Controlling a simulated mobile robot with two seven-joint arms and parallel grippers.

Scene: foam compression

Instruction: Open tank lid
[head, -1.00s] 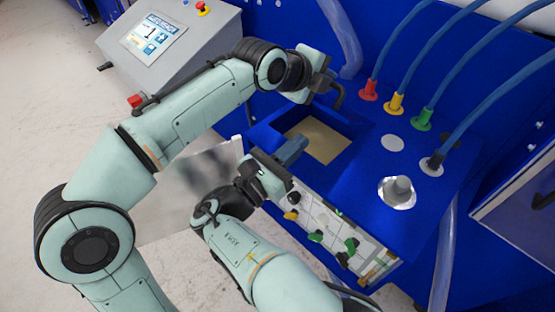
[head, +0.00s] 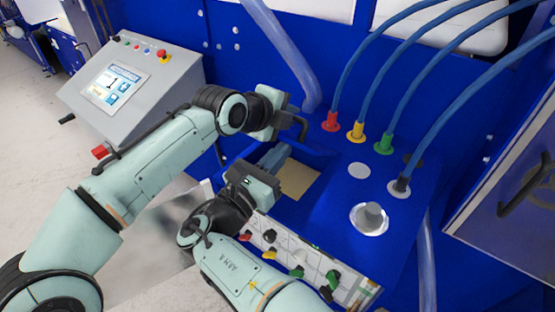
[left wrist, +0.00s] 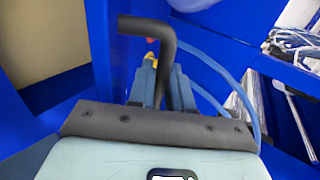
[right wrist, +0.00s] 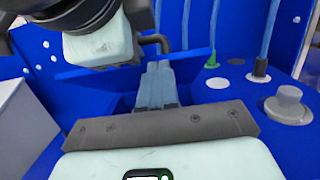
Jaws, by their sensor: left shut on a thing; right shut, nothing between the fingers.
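The blue tank lid (right wrist: 130,66) stands tilted up at the back of the tank opening (head: 300,182), which shows a beige inside. Its dark bent handle (head: 302,126) also shows in the left wrist view (left wrist: 165,50). My left gripper (head: 289,117) is shut on this handle, with its fingers (left wrist: 163,88) on either side of it. My right gripper (head: 277,156) is shut and empty over the opening's left part. In the right wrist view its closed fingers (right wrist: 156,84) overlap the lid; I cannot tell whether they touch it.
Blue hoses rise from red (head: 331,121), yellow (head: 356,131) and green (head: 384,143) fittings behind the opening. A grey knob (head: 370,217) stands at its right. Coloured knobs line the front panel (head: 290,256). A grey control console (head: 130,85) stands at the left.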

